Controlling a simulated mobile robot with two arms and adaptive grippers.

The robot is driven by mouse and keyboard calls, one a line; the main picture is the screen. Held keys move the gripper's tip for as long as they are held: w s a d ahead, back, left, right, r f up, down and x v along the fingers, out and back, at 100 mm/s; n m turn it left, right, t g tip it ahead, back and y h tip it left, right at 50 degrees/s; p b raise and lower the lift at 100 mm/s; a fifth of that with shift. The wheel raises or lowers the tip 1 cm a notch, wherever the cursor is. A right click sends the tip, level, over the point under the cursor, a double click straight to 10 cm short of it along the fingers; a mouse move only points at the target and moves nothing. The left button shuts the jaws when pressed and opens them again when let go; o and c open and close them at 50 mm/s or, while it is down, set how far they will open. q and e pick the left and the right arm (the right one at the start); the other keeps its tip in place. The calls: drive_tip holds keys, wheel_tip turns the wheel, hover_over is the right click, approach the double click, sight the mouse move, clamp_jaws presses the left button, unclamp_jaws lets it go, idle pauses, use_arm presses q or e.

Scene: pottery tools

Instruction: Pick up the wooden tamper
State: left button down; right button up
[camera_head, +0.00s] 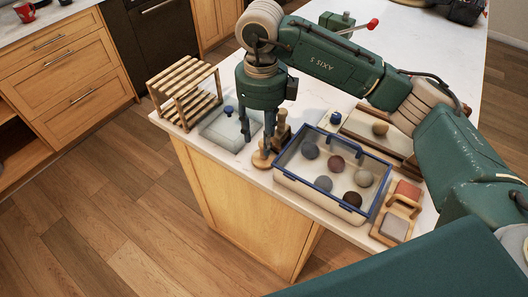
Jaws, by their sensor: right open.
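The wooden tamper looks to be the light wooden piece with a round base (261,159) near the front edge of the white counter. My right gripper (258,142) points down with its fingers apart, just above and around the upper part of this piece. The fingers hide part of it, and I cannot tell whether they touch it. A darker brown wooden piece (282,132) stands close behind, to the right of the fingers. My left gripper is not in view.
A clear blue-rimmed bin (328,199) with several clay balls stands close at right. A translucent container (217,131) with a blue knob and a slatted wooden rack (187,91) stand at left. Wooden blocks with pads (395,227) lie at right. The counter (437,48) is clearer behind.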

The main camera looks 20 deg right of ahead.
drive_tip(key=shift+d+f+p, duration=0.15)
drive_tip(key=shift+f+p, duration=0.25)
drive_tip(key=shift+f, duration=0.25)
drive_tip(key=f+p, duration=0.1)
drive_tip(key=f, duration=0.2)
drive_tip(key=shift+d+f+p, duration=0.2)
drive_tip(key=shift+f+p, duration=0.1)
drive_tip(key=shift+p, duration=0.05)
drive_tip(key=shift+f, duration=0.4)
drive_tip(key=shift+c, duration=0.5)
drive_tip(key=shift+w, duration=0.1)
clamp_jaws()
